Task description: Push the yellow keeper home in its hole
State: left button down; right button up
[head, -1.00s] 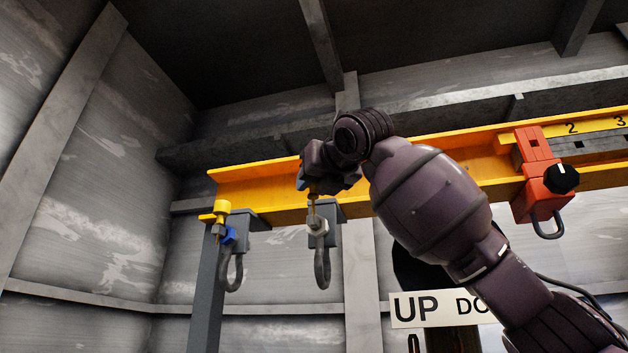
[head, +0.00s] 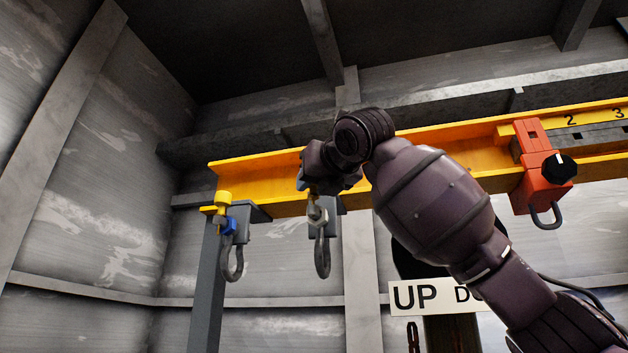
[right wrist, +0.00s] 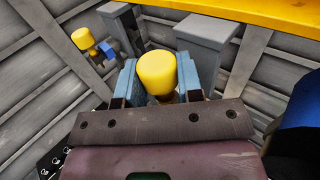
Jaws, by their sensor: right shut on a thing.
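The yellow keeper (right wrist: 157,73) has a round yellow head and stands between the two blue fingers of my right gripper (right wrist: 160,85) in the right wrist view. The gripper is shut on it. In the head view my right gripper (head: 313,189) hangs just above a grey bracket with a shackle (head: 322,255) under the yellow beam. A short brass-coloured shank (head: 313,208) shows below the fingers, close above a grey nut-like part (head: 318,220). The gripper hides the keeper's head there, and its hole cannot be seen. My left gripper is not in view.
A second yellow-headed pin (head: 222,198) with a blue part stands at the left bracket; it also shows in the right wrist view (right wrist: 83,38). The yellow beam (head: 260,182) runs close behind my gripper. A red trolley (head: 537,175) hangs at the right.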

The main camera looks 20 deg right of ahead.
jog(key=shift+f+b, duration=0.4)
jog(key=shift+f, duration=0.45)
jog(key=o, duration=1)
jog(key=s, duration=0.3)
jog(key=s+d+b, duration=0.1)
jog(key=s, duration=0.6)
jog(key=shift+s+d+b, duration=0.3)
jog(key=shift+s+b, duration=0.1)
